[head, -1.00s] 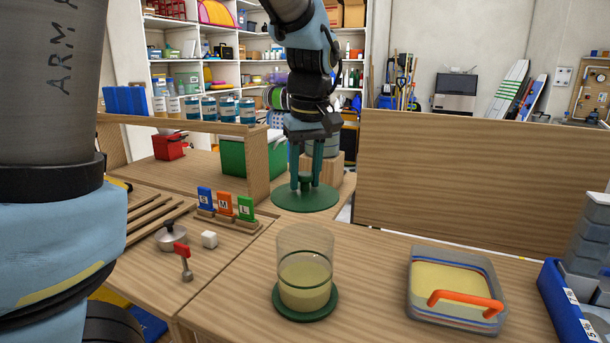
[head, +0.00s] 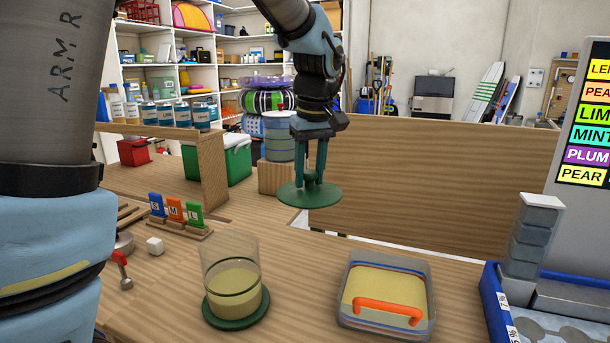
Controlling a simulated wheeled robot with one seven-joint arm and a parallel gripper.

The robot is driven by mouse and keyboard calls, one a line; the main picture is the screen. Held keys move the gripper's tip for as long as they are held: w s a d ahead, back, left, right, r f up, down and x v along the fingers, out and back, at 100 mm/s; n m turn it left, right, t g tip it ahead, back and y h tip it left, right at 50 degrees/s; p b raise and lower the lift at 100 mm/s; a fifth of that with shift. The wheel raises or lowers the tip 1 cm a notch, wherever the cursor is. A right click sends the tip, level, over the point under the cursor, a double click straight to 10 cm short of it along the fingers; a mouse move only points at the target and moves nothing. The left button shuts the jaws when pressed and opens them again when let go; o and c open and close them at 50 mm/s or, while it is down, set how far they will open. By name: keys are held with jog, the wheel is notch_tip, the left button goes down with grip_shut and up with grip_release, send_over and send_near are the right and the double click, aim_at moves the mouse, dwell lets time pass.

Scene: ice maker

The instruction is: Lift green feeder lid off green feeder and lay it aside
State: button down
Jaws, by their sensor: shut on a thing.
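My gripper (head: 312,172) is shut on the green feeder lid (head: 309,196), a flat round green disc with a knob between the fingers. The lid hangs level in the air, behind and above the counter. A clear feeder cup (head: 232,272) with a green base stands at the front of the counter, open at the top, with pale tan contents. The lid is apart from it, farther back and to the right.
A clear square tub (head: 387,296) with tan contents and an orange handle stands to the right. A blue tray (head: 494,300) with grey blocks is at far right. Coloured S, M, L cards (head: 176,211) stand left. Bare counter lies between cup and tub.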

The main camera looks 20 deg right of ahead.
dwell(0.3)
notch_tip(320, 180, down, 25)
jog(key=b, duration=1.6)
jog(key=shift+f+b, duration=0.5)
jog(key=shift+f, duration=0.15)
jog(key=shift+c, duration=2)
grip_release()
notch_tip(320, 180, up, 11)
jog(key=s, duration=0.1)
jog(key=shift+s+f, duration=0.15)
jog(key=shift+s, duration=0.15)
